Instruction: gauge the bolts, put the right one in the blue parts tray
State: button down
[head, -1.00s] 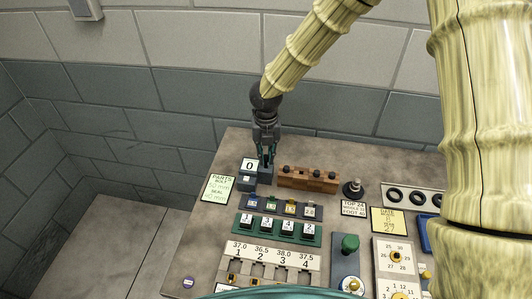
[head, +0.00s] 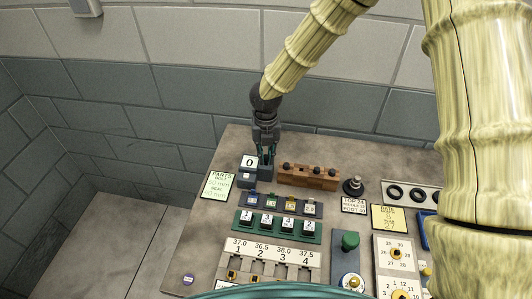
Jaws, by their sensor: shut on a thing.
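My gripper (head: 265,151) points down at the back of the bench, directly behind and right of the gauge. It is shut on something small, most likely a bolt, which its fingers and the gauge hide. The gauge (head: 246,180) is a dark block whose white display reads 0. Just to the right, a brown wooden rack (head: 308,178) holds several dark-headed bolts. A blue-rimmed tray (head: 424,230) shows partly at the right, mostly hidden behind my arm. A green parts card (head: 217,186) lies left of the gauge; its bolt line seems to read 50 mm, but blurred.
In front are a row of small coloured blocks (head: 283,205), a green holder with numbered tiles (head: 273,229) and a rack labelled 37.0 to 37.5 (head: 270,252). A green knob (head: 348,241), dial panels and a stamp (head: 353,187) stand right.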

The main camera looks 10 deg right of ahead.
jog(key=shift+f, duration=1)
dwell(0.4)
jog(key=c, duration=0.9)
grip_release()
jog(key=shift+c, duration=0.2)
jog(key=shift+r+p, duration=3.2)
jog(key=shift+r, duration=0.6)
jog(key=shift+f, duration=0.1)
